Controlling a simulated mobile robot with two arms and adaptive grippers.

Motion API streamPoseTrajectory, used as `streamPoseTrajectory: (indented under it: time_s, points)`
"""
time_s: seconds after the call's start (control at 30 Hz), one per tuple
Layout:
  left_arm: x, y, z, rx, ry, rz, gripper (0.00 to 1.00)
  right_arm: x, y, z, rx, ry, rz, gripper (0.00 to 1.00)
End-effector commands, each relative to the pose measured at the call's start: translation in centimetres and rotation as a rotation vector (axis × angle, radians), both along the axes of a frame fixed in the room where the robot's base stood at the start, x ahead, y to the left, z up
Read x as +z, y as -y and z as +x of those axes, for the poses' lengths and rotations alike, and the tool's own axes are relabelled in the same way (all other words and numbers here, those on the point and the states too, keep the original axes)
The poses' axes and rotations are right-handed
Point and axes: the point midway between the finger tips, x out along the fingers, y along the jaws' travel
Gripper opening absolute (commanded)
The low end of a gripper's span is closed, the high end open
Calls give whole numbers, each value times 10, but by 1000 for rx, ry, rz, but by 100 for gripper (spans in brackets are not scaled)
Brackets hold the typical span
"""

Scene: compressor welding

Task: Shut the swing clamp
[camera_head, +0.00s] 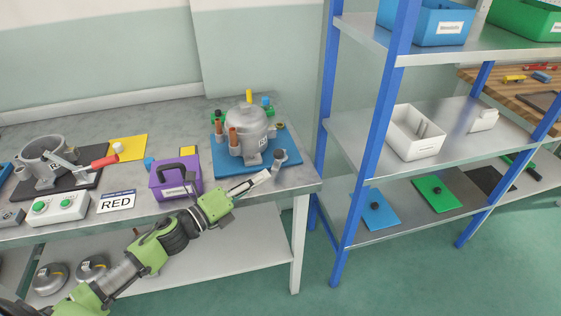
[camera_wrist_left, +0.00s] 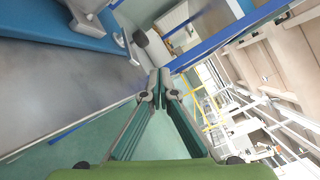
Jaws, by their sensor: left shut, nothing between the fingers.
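A grey compressor (camera_head: 246,126) stands upright on a blue plate (camera_head: 226,160) at the table's right end. A small grey part with a dark top (camera_head: 279,156), which looks like the swing clamp, sits at the plate's front right corner. In the left wrist view a dark knob (camera_wrist_left: 140,38) shows beside the blue plate (camera_wrist_left: 75,36); I cannot tell for sure whether the clamp is open. My left gripper (camera_head: 264,176) is shut and empty, just in front of the plate and apart from the clamp. Its closed fingertips (camera_wrist_left: 159,78) show in the wrist view. My right gripper is out of view.
A purple box (camera_head: 175,181) with a dark handle stands left of the plate. A red-handled clamp (camera_head: 103,162) lies farther left by an open grey shell (camera_head: 41,154). A shelf with blue posts (camera_head: 351,185) stands close on the right. The table's front right corner is bare.

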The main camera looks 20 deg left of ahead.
Motion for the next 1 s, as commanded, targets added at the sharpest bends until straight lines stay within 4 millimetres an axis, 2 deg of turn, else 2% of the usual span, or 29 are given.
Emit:
streamPoseTrajectory:
  time_s: [0.1,0.2,0.3,0.47,0.57,0.93,1.0]
  points:
    - [-1,10,-1,4,-144,-250,0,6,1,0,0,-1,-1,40]
    - [-3,15,-2,7,-220,-382,0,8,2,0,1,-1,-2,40]
    - [-5,17,-1,10,-256,-442,0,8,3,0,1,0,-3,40]
    - [-4,23,10,10,-261,-453,0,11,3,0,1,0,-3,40]
    - [-2,30,25,9,-258,-451,0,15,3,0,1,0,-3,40]
    - [-3,63,89,10,-257,-449,0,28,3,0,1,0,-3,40]
    - [-5,49,90,15,-261,-444,0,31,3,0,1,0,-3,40]
